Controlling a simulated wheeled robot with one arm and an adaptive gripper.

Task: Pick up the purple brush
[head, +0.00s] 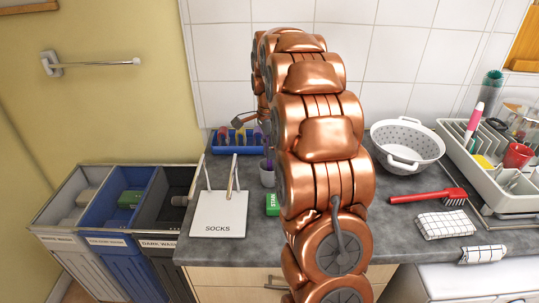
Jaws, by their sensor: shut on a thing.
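My copper-coloured arm rises through the middle of the head view and bends down over the back of the counter. My gripper is hidden behind the arm links, so I cannot see its fingers or what is between them. A small purple piece (268,164) shows at the arm's left edge, just above a grey cup (267,177). It may be part of the purple brush, but most of it is hidden and I cannot tell whether it is in the cup or held.
A blue rack (230,150) with colourful items stands by the wall. A white SOCKS holder (219,214) and a green box (273,204) are left of the arm. A white colander (407,141), red brush (428,196), checked cloth (445,225) and dish rack (487,171) are right.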

